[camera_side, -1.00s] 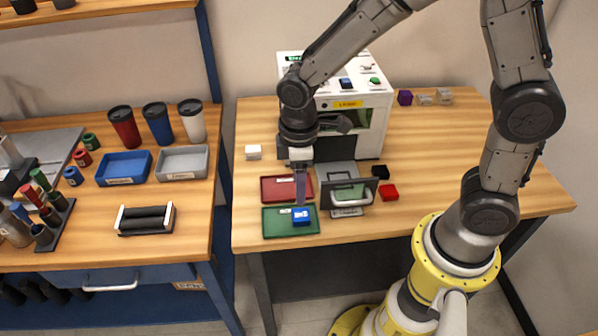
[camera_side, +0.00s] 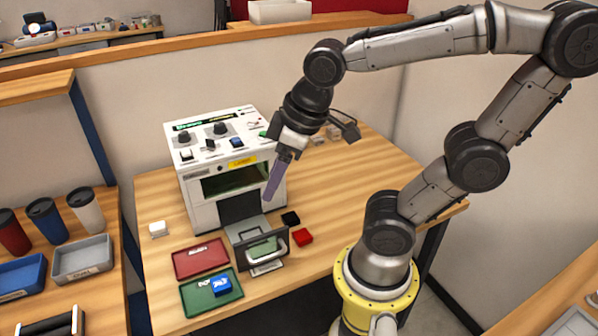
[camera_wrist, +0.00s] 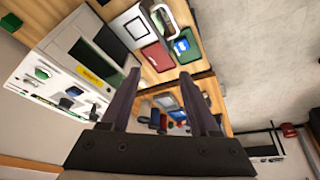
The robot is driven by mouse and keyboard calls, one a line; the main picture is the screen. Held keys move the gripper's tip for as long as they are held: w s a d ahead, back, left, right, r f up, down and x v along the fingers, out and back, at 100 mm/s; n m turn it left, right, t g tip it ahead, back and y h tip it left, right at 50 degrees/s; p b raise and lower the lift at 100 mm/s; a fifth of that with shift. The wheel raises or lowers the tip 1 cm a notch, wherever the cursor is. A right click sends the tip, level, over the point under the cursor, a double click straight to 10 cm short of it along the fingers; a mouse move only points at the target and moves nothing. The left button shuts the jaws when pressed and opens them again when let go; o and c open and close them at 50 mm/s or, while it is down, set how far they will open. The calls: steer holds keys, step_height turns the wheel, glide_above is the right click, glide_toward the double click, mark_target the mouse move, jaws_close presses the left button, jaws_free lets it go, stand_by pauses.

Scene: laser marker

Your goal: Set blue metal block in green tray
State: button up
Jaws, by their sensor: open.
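The blue metal block (camera_side: 221,286) sits in the right part of the green tray (camera_side: 195,307) at the front of the table. In the wrist view, the blue block (camera_wrist: 181,45) also lies on the green tray (camera_wrist: 191,58). My gripper (camera_side: 267,198) is raised in front of the laser machine, up and to the right of the tray and clear of the block. In the wrist view, the two fingers of my gripper (camera_wrist: 161,76) are spread apart with nothing between them.
The red tray (camera_side: 200,258) lies just behind the green one. The white laser machine (camera_side: 205,215) stands behind, with a handled drawer piece (camera_side: 265,247) in front. A black block (camera_side: 290,218), a red block (camera_side: 303,237) and a white block (camera_side: 158,229) lie around it.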

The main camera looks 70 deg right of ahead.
steer(key=s, duration=0.1)
steer(key=s+d+m, duration=0.1)
steer(key=s+m+t, duration=0.1)
steer(key=s, duration=0.1)
steer(key=shift+s+d+r, duration=0.1)
steer(key=shift+d+r, duration=0.1)
steer(key=shift+r, duration=0.15)
stand_by(0.8)
